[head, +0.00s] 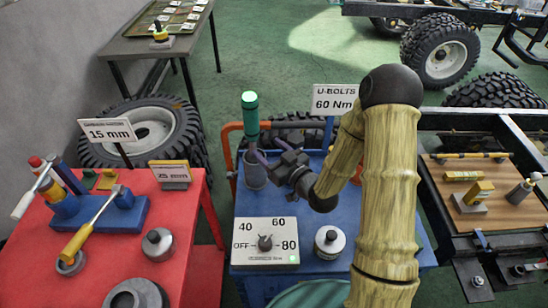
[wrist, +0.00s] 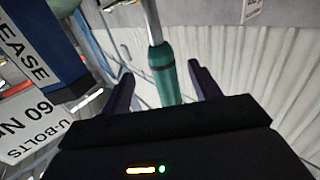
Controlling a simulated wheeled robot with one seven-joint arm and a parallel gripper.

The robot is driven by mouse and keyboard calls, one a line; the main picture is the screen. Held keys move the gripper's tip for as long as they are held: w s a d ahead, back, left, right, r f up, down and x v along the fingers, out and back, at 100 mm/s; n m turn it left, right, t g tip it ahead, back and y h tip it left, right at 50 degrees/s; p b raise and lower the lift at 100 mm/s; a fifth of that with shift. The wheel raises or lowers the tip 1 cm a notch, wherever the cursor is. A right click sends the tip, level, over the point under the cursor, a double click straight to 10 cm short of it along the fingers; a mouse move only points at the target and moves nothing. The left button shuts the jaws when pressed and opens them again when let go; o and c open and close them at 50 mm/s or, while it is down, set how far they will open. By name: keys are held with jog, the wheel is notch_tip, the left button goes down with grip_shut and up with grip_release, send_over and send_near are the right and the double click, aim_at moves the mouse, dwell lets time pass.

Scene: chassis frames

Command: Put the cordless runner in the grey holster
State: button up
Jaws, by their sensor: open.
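The cordless runner (head: 250,118), a green upright cylinder with a dark band near its top, stands over the grey holster (head: 254,178) on the blue bench. Its lower end is hidden at the cup's mouth, so I cannot tell how deep it sits. My gripper (head: 262,158) is at the runner's lower part, just above the holster, with its purple fingers apart. In the wrist view the green body of the runner (wrist: 164,75) and its grey shaft show between the two open fingers, with visible gaps on both sides.
On the blue bench (head: 350,228) are a white dial box (head: 265,243) and a round lidded weight (head: 329,242). A "U-BOLTS 60 Nm" sign (head: 335,98) stands behind. The red bench (head: 105,240) with tools is at left; a wooden board (head: 500,222) is at right.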

jog(key=shift+v, duration=0.8)
jog(key=s+d+m+g+h, duration=0.3)
jog(key=s+d+g+h, duration=0.35)
jog(key=d+h, duration=0.25)
jog(key=s+d+r+m+g, duration=0.1)
jog(key=s+m+g, duration=0.1)
jog(key=s, duration=0.4)
jog(key=s+d+r+m+g+h, duration=0.1)
jog(key=s+d+m+g, duration=0.1)
jog(key=s, duration=0.4)
jog(key=shift+s+r+g, duration=0.2)
jog(key=shift+r+g, duration=0.2)
jog(key=shift+g, duration=0.25)
jog(key=shift+d, duration=0.15)
